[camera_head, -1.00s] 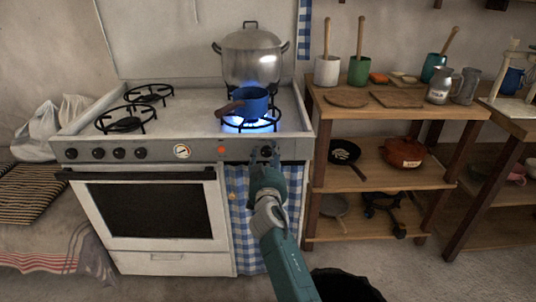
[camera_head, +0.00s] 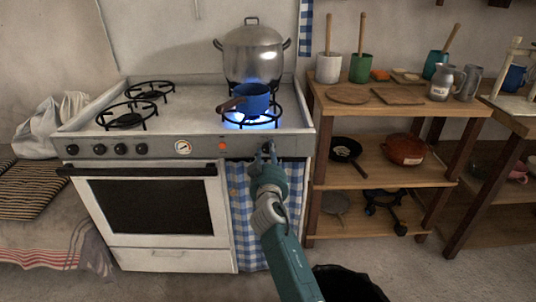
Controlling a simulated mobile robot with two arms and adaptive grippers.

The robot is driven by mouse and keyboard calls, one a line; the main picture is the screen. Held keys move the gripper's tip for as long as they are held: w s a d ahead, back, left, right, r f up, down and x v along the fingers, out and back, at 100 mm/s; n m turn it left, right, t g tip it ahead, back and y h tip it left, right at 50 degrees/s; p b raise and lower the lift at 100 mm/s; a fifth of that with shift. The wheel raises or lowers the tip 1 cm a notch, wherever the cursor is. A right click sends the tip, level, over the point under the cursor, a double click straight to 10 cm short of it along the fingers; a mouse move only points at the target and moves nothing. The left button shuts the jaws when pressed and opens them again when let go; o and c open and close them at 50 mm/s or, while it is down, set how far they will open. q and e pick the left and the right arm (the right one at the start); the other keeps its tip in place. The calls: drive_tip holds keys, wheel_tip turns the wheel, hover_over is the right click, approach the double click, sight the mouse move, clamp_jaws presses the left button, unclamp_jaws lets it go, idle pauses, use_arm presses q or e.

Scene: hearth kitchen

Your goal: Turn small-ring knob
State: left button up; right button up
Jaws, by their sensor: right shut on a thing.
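The white stove's control panel (camera_head: 202,147) runs along its front. My right gripper (camera_head: 268,152) reaches up to the right end of this panel. It is shut on the small-ring knob there, which is mostly hidden by the fingers. A small blue pot (camera_head: 252,99) with a dark handle stands on the right front burner (camera_head: 277,117). A blue flame (camera_head: 235,121) burns under it. My left gripper is out of view.
A large steel pot (camera_head: 253,53) stands on the back right burner. Several black knobs (camera_head: 120,149) and a dial (camera_head: 183,147) sit left on the panel. A blue checked cloth (camera_head: 240,215) hangs below my gripper. A wooden shelf (camera_head: 430,108) stands at the right.

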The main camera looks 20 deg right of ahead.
drive_tip(key=n, duration=0.2)
drive_tip(key=shift+r+n, duration=0.15)
drive_tip(key=shift+n, duration=0.25)
drive_tip(key=n, duration=0.2)
drive_tip(key=shift+n, duration=0.4)
drive_tip(key=n, duration=0.2)
drive_tip(key=shift+r+n, duration=0.1)
drive_tip(key=shift+n, duration=0.2)
drive_tip(key=shift+n+p, duration=0.4)
drive_tip(key=shift+n, duration=0.6)
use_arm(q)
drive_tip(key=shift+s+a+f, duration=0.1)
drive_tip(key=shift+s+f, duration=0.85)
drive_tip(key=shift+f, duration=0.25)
use_arm(e)
drive_tip(key=shift+a+n, duration=0.1)
drive_tip(key=shift+n, duration=0.6)
